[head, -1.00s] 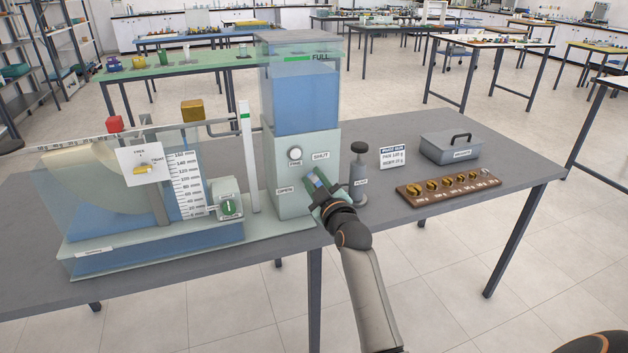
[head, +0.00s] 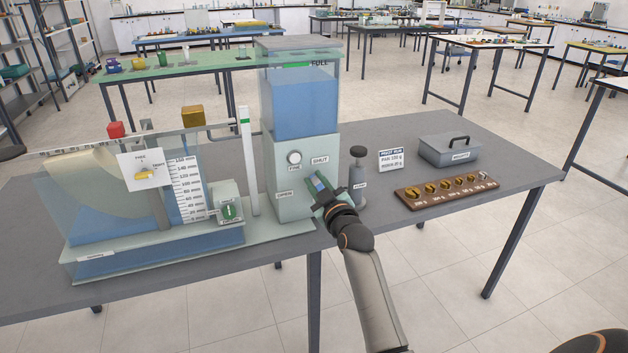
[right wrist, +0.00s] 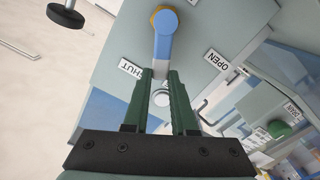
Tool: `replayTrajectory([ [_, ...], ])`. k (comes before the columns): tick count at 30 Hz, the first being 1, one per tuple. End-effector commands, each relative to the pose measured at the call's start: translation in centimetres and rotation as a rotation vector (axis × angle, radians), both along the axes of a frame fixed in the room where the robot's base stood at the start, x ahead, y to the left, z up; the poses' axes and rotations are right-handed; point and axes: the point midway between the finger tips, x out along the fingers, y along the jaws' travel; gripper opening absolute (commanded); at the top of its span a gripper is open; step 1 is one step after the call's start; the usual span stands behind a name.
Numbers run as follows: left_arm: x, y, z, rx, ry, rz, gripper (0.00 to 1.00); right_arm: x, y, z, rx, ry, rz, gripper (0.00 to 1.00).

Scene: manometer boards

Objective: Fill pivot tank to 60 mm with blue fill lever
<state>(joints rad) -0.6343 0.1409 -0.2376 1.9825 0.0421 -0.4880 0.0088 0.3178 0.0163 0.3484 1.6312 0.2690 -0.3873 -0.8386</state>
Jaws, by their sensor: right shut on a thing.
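The pivot tank (head: 90,215) is the clear tank at left, with blue water low in it and a millimetre scale (head: 186,188) at its right end. I cannot read the exact level. The blue fill lever (head: 317,184) is on the front of the supply column (head: 290,205). My right gripper (head: 326,197) is shut on it. In the right wrist view, the lever (right wrist: 162,48) lies between the green fingers (right wrist: 160,85), and its end points between the SHUT and OPEN labels. My left gripper is not in view.
The supply reservoir (head: 303,105) above the column holds blue water below the green FULL mark. A grey drain-like valve box (head: 229,209) stands beside the scale. A dark-knobbed post (head: 358,175), a weight rack (head: 447,188) and a grey lidded box (head: 450,150) stand to the right.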

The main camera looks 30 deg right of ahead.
Motion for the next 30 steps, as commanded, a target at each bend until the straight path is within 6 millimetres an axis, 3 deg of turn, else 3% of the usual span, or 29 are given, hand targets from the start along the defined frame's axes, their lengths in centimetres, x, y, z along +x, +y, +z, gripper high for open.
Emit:
replayTrajectory([
  [3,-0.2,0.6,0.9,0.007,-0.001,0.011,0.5,-0.1,-0.6,0.6,0.082,-0.018,-0.001,0.0],
  [15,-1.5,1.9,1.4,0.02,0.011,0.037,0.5,-0.5,-2.2,0.9,0.363,-0.086,0.0,0.0],
  [30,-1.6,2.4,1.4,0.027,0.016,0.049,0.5,-0.7,-3.0,0.8,0.499,-0.121,0.001,0.0],
])
